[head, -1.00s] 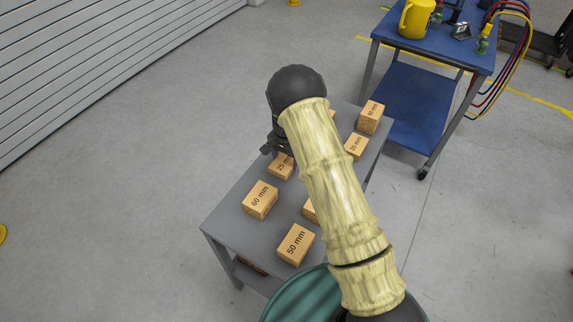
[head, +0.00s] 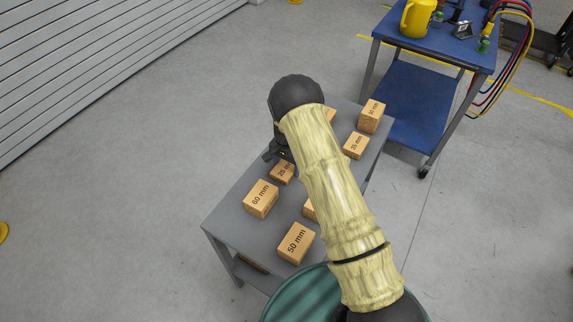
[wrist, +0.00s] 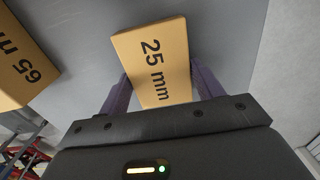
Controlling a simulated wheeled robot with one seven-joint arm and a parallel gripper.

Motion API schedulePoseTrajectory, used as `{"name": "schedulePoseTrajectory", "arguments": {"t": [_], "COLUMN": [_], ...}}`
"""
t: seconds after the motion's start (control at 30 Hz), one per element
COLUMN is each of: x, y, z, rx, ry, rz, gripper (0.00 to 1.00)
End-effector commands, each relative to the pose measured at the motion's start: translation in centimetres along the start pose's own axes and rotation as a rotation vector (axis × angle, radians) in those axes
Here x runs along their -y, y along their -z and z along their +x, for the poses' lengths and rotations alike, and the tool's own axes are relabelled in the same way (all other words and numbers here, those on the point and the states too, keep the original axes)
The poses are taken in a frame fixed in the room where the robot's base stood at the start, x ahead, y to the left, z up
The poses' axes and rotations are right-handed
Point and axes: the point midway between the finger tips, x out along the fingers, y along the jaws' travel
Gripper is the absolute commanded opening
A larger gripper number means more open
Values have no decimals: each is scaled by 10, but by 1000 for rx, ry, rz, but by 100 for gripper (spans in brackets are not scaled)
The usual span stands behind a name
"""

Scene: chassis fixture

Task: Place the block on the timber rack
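A small wooden block marked 25 mm (head: 281,172) lies on the grey table, partly hidden by my arm. In the wrist view the 25 mm block (wrist: 155,62) lies between my two purple fingers, set at a slight angle to them. My gripper (head: 277,153) is low over this block and mostly hidden in the head view. In the wrist view my gripper (wrist: 160,92) has its fingers apart, one on each side of the block's near end, and does not look closed on it. I cannot make out a timber rack.
The grey table (head: 232,223) also holds blocks marked 60 mm (head: 261,199) and 50 mm (head: 296,243), and others, some half hidden. A 65 mm block (wrist: 22,65) lies close left in the wrist view. A blue cart (head: 415,105) stands behind.

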Motion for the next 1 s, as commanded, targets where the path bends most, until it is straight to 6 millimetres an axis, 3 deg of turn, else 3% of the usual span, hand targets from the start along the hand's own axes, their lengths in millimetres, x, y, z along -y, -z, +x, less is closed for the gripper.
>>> {"name": "schedulePoseTrajectory", "arguments": {"t": [0.1,0.53,0.67,1.0], "x": [0,1,1,1], "y": [0,0,1,0], "z": [0,-10,-28,-94], "rx": [0,-2,-3,-3], "ry": [0,2,3,3], "rz": [0,-1,-1,-2], "gripper": [85,85,85,85]}}
